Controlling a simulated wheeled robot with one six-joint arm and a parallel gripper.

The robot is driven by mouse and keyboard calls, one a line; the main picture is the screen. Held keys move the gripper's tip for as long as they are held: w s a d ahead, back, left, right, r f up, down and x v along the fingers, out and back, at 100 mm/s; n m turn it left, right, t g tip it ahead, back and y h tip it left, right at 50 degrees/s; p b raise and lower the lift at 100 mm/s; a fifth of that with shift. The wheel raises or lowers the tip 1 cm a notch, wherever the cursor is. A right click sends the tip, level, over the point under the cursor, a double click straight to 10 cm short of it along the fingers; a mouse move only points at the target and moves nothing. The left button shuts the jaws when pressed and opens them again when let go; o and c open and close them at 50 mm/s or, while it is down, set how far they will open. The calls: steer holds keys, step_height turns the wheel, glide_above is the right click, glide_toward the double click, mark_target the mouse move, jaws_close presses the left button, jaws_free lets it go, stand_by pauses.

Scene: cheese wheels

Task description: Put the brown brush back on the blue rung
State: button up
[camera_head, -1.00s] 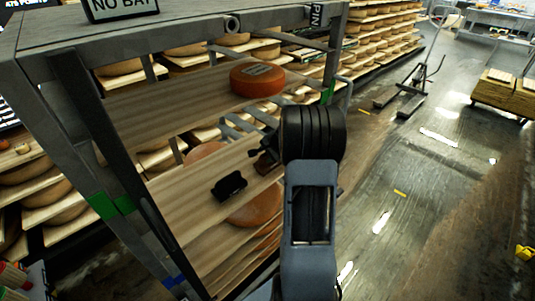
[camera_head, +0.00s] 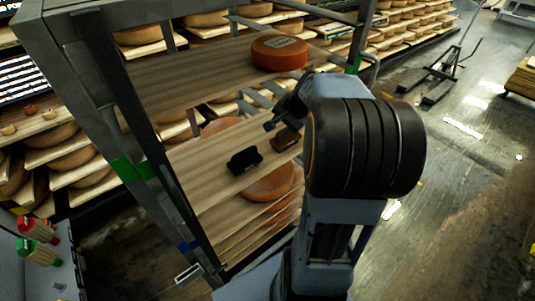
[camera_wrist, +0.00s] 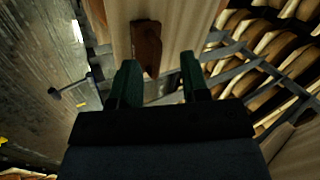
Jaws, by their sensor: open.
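The brown brush (camera_head: 287,139) lies on a wooden board of the rack, near the board's right end. In the wrist view the brown brush (camera_wrist: 147,46) is just ahead of my gripper (camera_wrist: 157,72), roughly between the lines of its two fingers. The fingers are apart with nothing between them. In the head view my gripper (camera_head: 283,115) is above and beside the brush. A blue mark (camera_head: 187,246) shows low on the rack's front post, at the level of a lower rung; the rung itself is hard to make out.
A black brush (camera_head: 244,162) lies on the same board, left of the brown one. An orange cheese wheel (camera_head: 279,52) sits on the board above. A green mark (camera_head: 133,169) is higher on the post. Open floor (camera_head: 440,210) lies to the right.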

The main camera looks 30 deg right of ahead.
steer(key=s+a+n+g, duration=0.1)
steer(key=s+a+n, duration=0.5)
steer(key=a, duration=0.3)
steer(key=s+a+n+g+h, duration=0.1)
steer(key=s+a+n, duration=0.6)
steer(key=s+a, duration=0.1)
steer(key=shift+a+f, duration=0.45)
steer(key=shift+a, duration=0.35)
steer(key=shift+s, duration=0.1)
steer(key=shift+r+p, duration=0.65)
steer(key=shift+r, duration=0.2)
steer(key=shift+d, duration=0.15)
